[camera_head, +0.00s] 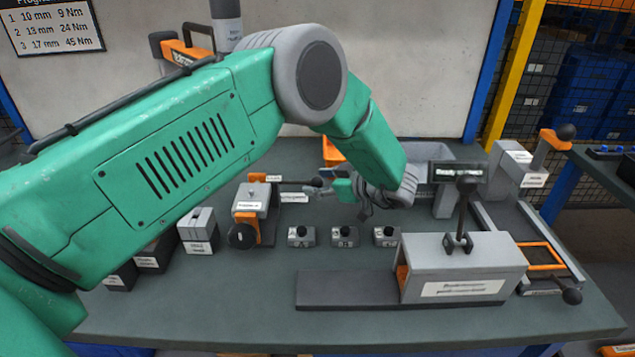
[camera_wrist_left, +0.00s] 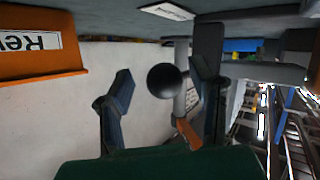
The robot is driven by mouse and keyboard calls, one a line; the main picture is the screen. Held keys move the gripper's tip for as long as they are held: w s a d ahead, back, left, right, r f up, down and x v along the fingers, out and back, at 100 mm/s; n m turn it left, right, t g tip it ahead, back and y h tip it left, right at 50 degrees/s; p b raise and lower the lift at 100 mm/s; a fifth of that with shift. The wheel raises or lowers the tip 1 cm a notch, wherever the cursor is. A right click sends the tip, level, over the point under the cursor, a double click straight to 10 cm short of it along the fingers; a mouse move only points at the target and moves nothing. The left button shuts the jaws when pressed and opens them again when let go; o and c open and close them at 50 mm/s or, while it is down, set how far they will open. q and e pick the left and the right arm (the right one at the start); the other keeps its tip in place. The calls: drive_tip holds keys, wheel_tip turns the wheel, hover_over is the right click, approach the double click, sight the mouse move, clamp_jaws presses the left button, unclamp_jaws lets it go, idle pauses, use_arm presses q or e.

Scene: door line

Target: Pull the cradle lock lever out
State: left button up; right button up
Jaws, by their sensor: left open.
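A black ball knob (camera_head: 317,182) ends a dark rod that runs right from a grey and orange block (camera_head: 250,197) on the bench. I take this rod to be the cradle lock lever, but its label is too small to read. My left gripper (camera_head: 335,180) is just right of the knob, partly hidden by my arm. In the left wrist view the black knob (camera_wrist_left: 164,80) shows between the two spread fingers of my left gripper (camera_wrist_left: 162,73). I cannot tell whether they touch it. My right gripper is not in view.
Several small grey blocks (camera_head: 344,236) stand in front of my left gripper. A large grey housing (camera_head: 465,268) with an upright black-knobbed lever (camera_head: 466,185) stands to the right. A grey bin (camera_head: 440,155) is behind. The bench front (camera_head: 230,320) is clear.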

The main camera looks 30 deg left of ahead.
use_arm(q)
drive_tip(key=v, duration=0.6)
drive_tip(key=shift+w+d, duration=0.1)
drive_tip(key=shift+d, duration=0.15)
drive_tip(key=shift+d, duration=0.2)
